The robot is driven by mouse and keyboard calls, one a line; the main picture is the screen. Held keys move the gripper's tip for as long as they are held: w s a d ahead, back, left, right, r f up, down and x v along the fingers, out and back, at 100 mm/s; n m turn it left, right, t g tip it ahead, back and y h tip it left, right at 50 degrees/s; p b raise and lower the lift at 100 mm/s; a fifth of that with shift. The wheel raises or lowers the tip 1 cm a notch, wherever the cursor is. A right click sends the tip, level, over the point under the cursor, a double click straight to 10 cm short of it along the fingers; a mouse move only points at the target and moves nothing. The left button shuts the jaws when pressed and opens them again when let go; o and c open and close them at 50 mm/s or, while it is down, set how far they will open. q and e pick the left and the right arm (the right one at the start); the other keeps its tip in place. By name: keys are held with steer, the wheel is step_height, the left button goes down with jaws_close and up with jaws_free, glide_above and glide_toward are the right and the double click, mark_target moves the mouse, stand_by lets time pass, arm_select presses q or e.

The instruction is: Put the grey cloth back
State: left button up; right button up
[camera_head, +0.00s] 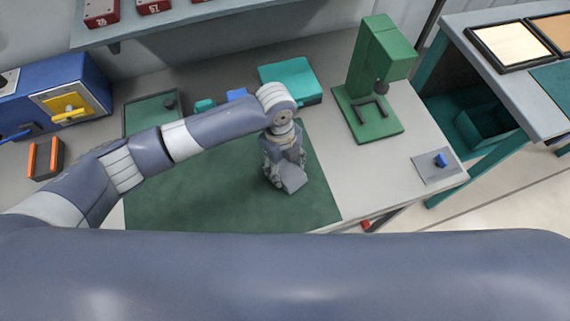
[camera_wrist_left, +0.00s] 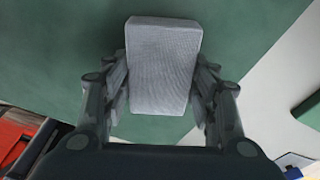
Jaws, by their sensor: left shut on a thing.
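The grey cloth (camera_wrist_left: 160,65) is a folded, box-like grey block with a fine weave. It sits between the fingers of my left gripper (camera_wrist_left: 160,95), which is shut on it, in the left wrist view. In the head view, my left gripper (camera_head: 284,172) points down over the right part of the green mat (camera_head: 215,195), with the grey cloth (camera_head: 292,181) at its tip. I cannot tell whether the cloth touches the mat. My right gripper is in neither view.
A teal box (camera_head: 290,78) and a small blue thing (camera_head: 237,95) lie behind my left arm. A green press (camera_head: 375,75) stands at the right. A blue machine (camera_head: 60,95) and an orange-and-black holder (camera_head: 46,158) are at the left. The mat's front is clear.

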mark_target(282, 165)
arm_select(q)
steer(key=o, duration=0.6)
steer(key=shift+f, duration=0.15)
steer(key=o, duration=0.5)
steer(key=shift+c, duration=0.2)
steer(key=shift+r, duration=0.3)
step_height(282, 165, up, 12)
steer(key=w+b, duration=0.1)
steer(key=b, duration=0.1)
steer(key=shift+a, duration=0.45)
steer(key=shift+f, duration=0.2)
